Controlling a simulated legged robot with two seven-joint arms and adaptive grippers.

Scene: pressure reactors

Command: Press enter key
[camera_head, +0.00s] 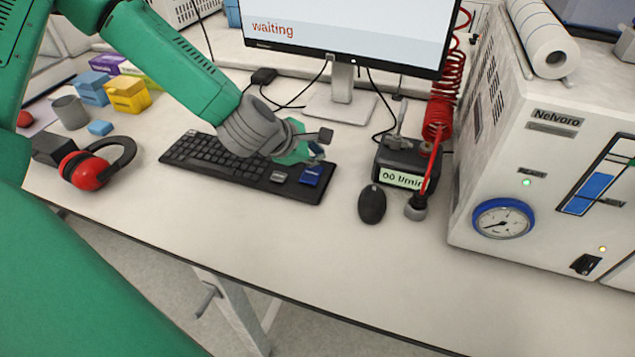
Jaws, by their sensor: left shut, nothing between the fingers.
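A black keyboard (215,162) lies on the white bench in front of the monitor. Near its right end it has a blue key (311,175) and a grey key (278,177); I cannot read their labels. The monitor (345,28) shows the word "waiting". My left arm comes in from the upper left, and my left gripper (314,150) is shut and empty over the right part of the keyboard, just behind the blue key. It hides some keys there, and I cannot tell whether it touches any. My right gripper is not in view.
A black mouse (372,204) lies right of the keyboard. A black flow meter box (405,166) with a red coiled hose (440,105) stands behind it. Red ear muffs (88,165) lie on the left. A white Nelvoro cabinet (500,150) stands on the right. The front bench is clear.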

